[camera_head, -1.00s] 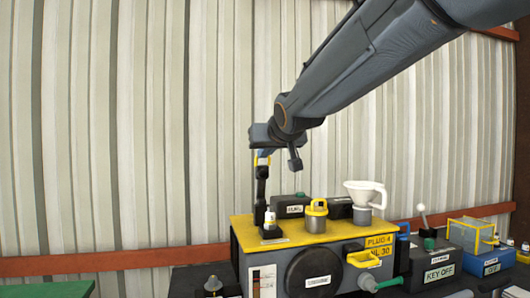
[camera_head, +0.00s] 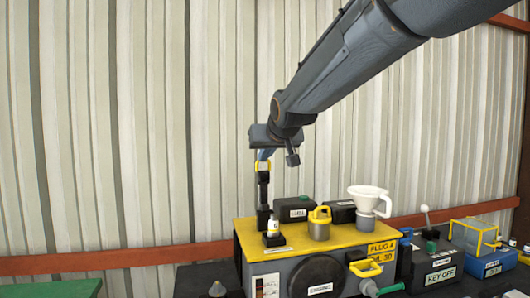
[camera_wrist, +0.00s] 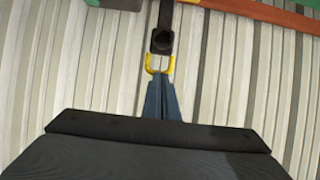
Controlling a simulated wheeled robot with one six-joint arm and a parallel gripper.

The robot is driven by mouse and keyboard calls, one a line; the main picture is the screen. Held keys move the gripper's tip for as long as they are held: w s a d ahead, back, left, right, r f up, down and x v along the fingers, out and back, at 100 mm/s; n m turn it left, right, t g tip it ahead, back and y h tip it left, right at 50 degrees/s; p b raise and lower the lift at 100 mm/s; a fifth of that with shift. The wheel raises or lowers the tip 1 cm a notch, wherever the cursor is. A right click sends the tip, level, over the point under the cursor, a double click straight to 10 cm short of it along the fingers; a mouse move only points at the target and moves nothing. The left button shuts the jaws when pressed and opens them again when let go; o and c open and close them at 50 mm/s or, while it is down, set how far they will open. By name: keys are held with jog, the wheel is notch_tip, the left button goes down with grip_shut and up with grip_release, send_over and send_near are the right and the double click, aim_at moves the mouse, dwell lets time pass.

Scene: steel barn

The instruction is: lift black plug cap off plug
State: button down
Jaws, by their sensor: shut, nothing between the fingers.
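The white-topped plug (camera_head: 272,227) stands on a black base (camera_head: 275,240) at the left front of the yellow-topped engine box. Just behind and left of it rises a slim black upright piece (camera_head: 263,195) ending in a black block with a yellow loop (camera_head: 263,166). I take this for the plug cap, but I cannot tell where it joins. In the wrist view the yellow loop (camera_wrist: 149,64) and black block (camera_wrist: 162,42) lie just beyond my fingertips. My gripper (camera_wrist: 162,76) is shut and empty, tips at the loop; contact is unclear.
The engine box (camera_head: 330,234) also carries a black fuel block (camera_head: 293,209), a yellow-handled can (camera_head: 319,226) and a white funnel (camera_head: 368,193). Switch boxes (camera_head: 440,273) crowd the right. A corrugated wall (camera_head: 130,140) stands behind.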

jog(key=shift+w+a+f+b, duration=0.1)
jog(key=shift+w+a+b, duration=0.15)
jog(key=shift+w, duration=0.8)
jog(key=shift+w+a+f+b, duration=0.1)
jog(key=shift+w+b, duration=0.1)
jog(key=shift+w, duration=0.8)
jog(key=shift+s, duration=0.1)
jog(key=s+d+r+b, duration=0.1)
jog(key=s+d+r, duration=0.1)
jog(key=s+r, duration=0.6)
notch_tip(320, 180, up, 3)
jog(key=shift+s+d+f+b, duration=0.1)
jog(key=shift+s+d+b, duration=0.2)
jog(key=shift+s, duration=0.05)
